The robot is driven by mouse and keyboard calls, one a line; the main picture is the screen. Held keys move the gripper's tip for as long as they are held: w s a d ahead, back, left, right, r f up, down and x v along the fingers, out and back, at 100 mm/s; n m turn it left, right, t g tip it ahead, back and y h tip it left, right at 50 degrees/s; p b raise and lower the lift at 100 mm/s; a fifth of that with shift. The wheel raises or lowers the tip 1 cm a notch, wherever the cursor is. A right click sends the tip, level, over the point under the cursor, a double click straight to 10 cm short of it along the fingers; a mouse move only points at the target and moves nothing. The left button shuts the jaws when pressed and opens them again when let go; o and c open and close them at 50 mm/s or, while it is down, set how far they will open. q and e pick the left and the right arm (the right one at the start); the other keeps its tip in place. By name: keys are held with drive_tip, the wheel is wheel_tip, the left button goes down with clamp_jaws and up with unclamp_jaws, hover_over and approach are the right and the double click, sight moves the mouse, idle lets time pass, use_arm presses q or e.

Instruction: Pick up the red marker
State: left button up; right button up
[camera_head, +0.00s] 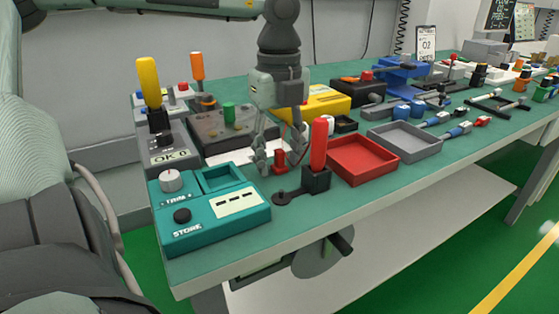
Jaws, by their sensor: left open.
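My left gripper (279,160) points down over the near part of the green bench, with its two fingers apart. A small upright red piece (280,160) with a wider base stands between the fingertips and looks like the red marker. I cannot tell whether the fingers touch it. A taller red handle (319,142) rises from a black block just right of the gripper. My right gripper is not in view.
A teal control box (205,235) is at the near left of the bench (300,225). A red tray (350,178) and a grey tray (425,150) lie to the right. A yellow box (325,104) and a yellow-handled lever (149,82) stand behind.

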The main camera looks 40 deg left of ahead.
use_arm(q)
drive_tip(key=shift+f, duration=0.1)
drive_tip(key=shift+c, duration=0.4)
drive_tip(key=c, duration=1)
